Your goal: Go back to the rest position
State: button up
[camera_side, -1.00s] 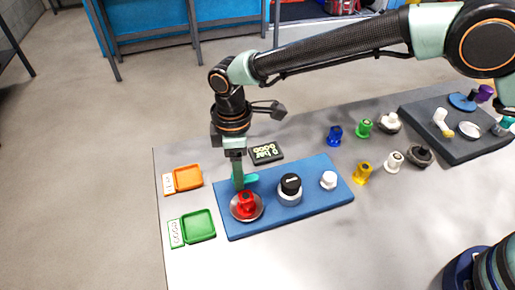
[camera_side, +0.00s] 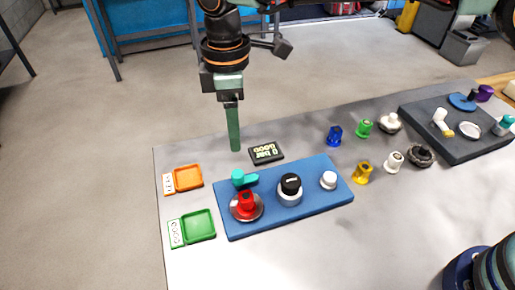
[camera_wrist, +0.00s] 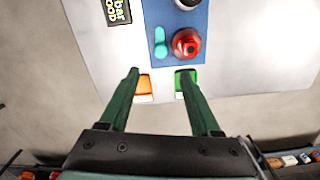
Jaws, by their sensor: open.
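My gripper (camera_side: 234,148) hangs above the back left part of the table in the side view, clear of everything. In the wrist view my gripper (camera_wrist: 157,78) shows two green fingers spread apart with nothing between them. The wrist view also shows the red piece (camera_wrist: 188,48) and the teal piece (camera_wrist: 160,44).
An orange tray (camera_side: 187,178) and a green tray (camera_side: 198,225) lie at the table's left. A display reading 0 bar (camera_side: 266,152) lies behind the board.

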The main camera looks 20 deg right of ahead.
jog(key=d+r+m+t, duration=0.1)
jog(key=d+r+m, duration=0.15)
jog(key=d, duration=0.35)
jog(key=d+r+m+t+y, duration=0.1)
jog(key=d+r+m, duration=0.1)
jog(key=d+r, duration=0.35)
jog(key=d+r+m+t, duration=0.1)
jog(key=d+r+m, duration=0.15)
jog(key=d, duration=0.55)
jog(key=s+d+f+m+t, duration=0.1)
jog(key=s+d+m, duration=0.3)
jog(key=d, duration=0.4)
jog(key=s+d+f+m+t, duration=0.1)
jog(key=s+d+m, duration=0.3)
jog(key=d, duration=0.5)
jog(key=s, duration=0.2)
jog(key=shift+s+f+m+t+h, duration=0.25)
jog(key=shift+s+m+t+h, duration=0.15)
